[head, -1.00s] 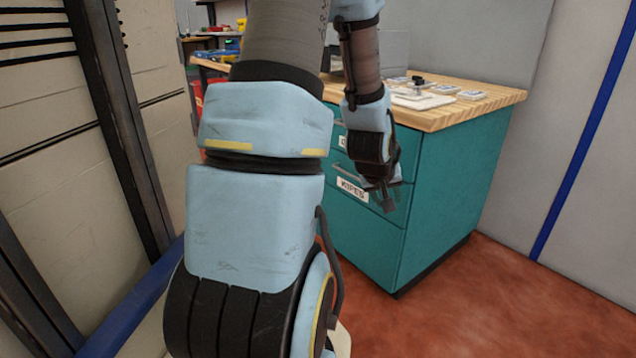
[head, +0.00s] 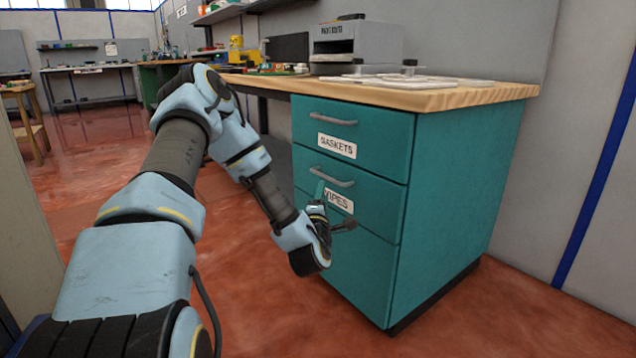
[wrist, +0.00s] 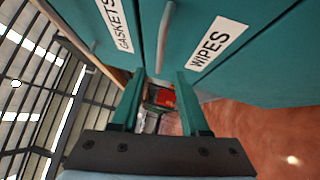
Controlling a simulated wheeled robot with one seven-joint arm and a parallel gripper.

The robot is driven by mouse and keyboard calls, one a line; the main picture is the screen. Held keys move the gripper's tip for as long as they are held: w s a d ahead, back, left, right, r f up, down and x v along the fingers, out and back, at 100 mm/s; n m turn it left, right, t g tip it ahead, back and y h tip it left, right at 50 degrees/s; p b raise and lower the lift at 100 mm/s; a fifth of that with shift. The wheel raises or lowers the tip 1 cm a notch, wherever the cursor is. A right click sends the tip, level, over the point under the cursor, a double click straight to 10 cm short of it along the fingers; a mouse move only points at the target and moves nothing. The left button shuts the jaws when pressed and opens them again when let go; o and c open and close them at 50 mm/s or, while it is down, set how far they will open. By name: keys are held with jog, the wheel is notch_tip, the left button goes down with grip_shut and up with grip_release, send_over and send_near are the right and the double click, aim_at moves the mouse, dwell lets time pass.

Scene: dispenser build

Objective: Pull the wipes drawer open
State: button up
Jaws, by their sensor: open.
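The teal wipes drawer (head: 370,205) is the second front down in the cabinet, under the gaskets drawer, and looks flush and shut. Its grey bar handle (head: 331,177) sits above the WIPES label, which my gripper partly covers. My gripper (head: 335,207) is open and empty in front of that label, a little below the handle in the head view. In the wrist view my gripper (wrist: 160,88) has its two teal fingers spread. The wipes handle (wrist: 165,38) shows beyond the fingertips, roughly in line with the gap and apart from them.
The gaskets drawer (head: 365,140) above is shut, with its own handle (head: 333,119). The wooden worktop (head: 440,98) overhangs the cabinet and carries flat pale pieces and a grey box (head: 355,45). The red floor (head: 440,335) in front of the cabinet is clear.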

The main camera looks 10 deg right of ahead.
aim_at(327, 178)
jog(key=b+x, duration=0.1)
jog(key=x, duration=0.8)
jog(key=shift+w+d+b, duration=0.1)
jog(key=shift+w+b, duration=0.05)
jog(key=shift+b, duration=0.25)
grip_shut()
dwell(0.9)
